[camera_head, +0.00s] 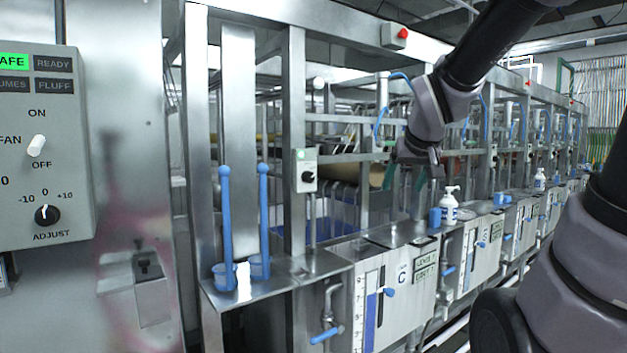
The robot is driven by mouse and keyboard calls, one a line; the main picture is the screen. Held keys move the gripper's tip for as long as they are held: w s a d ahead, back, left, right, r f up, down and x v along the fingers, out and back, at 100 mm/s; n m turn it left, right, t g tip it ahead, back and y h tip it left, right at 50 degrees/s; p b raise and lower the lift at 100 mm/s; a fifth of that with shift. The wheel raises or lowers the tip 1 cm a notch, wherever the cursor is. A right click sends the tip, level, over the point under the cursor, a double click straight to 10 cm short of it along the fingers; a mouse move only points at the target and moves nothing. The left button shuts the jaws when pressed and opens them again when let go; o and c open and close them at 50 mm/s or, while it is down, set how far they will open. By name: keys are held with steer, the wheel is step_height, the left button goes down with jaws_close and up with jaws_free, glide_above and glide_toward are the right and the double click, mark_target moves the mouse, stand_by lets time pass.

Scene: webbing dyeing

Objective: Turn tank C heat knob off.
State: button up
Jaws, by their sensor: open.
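The tank marked C (402,276) is a steel tank in the middle of the head view, with a level gauge on its front. I cannot tell for certain that this is tank C's heat knob.
A grey panel (75,100) with a fan switch and an adjust dial stands at the left. A white pump bottle (449,208) and a blue cup (435,217) stand on the tank tops. More tanks recede right.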

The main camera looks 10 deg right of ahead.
steer(key=w+f+n+t, duration=0.1)
steer(key=w+f+n, duration=0.2)
steer(key=w, duration=0.6)
steer(key=n+t+y, duration=0.5)
steer(key=n+y, duration=0.1)
steer(key=y, duration=0.5)
glide_toward(311, 178)
steer(key=x, duration=0.8)
steer(key=shift+w, duration=0.35)
steer(key=shift+a, duration=0.1)
jaws_close()
